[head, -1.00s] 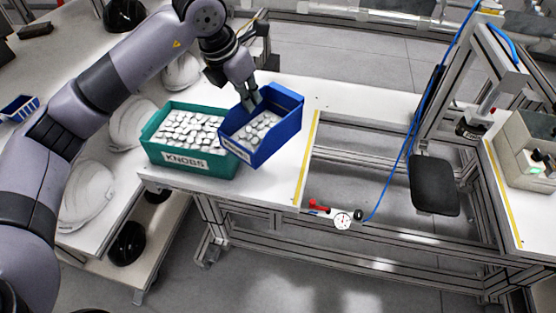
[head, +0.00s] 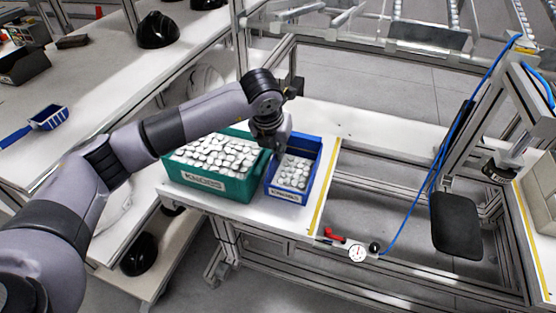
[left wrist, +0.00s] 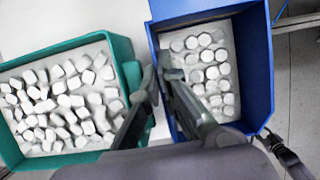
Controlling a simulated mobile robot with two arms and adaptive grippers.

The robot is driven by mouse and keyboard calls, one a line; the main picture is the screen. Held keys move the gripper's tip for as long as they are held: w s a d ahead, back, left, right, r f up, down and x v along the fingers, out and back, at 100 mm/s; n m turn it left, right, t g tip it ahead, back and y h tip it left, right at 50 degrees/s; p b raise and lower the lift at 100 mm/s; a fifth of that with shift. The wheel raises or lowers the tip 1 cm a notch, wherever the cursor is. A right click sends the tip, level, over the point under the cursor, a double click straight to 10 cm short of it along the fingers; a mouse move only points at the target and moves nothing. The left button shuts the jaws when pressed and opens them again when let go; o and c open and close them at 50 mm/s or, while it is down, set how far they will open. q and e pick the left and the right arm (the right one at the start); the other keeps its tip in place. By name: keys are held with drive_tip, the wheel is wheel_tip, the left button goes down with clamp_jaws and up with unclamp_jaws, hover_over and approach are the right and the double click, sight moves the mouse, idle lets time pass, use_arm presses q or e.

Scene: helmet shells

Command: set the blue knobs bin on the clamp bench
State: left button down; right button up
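The blue knobs bin (head: 298,197) is upright on the white bench (head: 250,218), just right of the teal knobs bin, and looks level, with white knobs inside. Whether its base fully touches the bench is hard to tell. My left gripper (head: 274,150) is at the blue bin's left wall. In the left wrist view, its fingers (left wrist: 158,82) straddle that wall of the blue bin (left wrist: 258,70), one outside and one inside, and look closed on it. My right gripper is out of view.
The teal knobs bin (head: 225,185) stands close on the left, and also shows in the left wrist view (left wrist: 125,62). A yellow strip (head: 325,190) marks the bench's right edge, beside an open frame. A gauge (head: 357,253) and red clamp (head: 334,235) are in front.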

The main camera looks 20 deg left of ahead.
sight(278, 168)
use_arm(q)
wheel_tip(278, 168, down, 5)
drive_tip(key=shift+r+p, duration=0.1)
drive_tip(key=shift+p, duration=0.3)
drive_tip(key=shift+f, duration=0.25)
drive_tip(key=shift+f+b, duration=0.2)
drive_tip(key=shift+b, duration=0.1)
drive_tip(key=c, duration=2.1)
unclamp_jaws()
drive_tip(key=shift+r, duration=0.1)
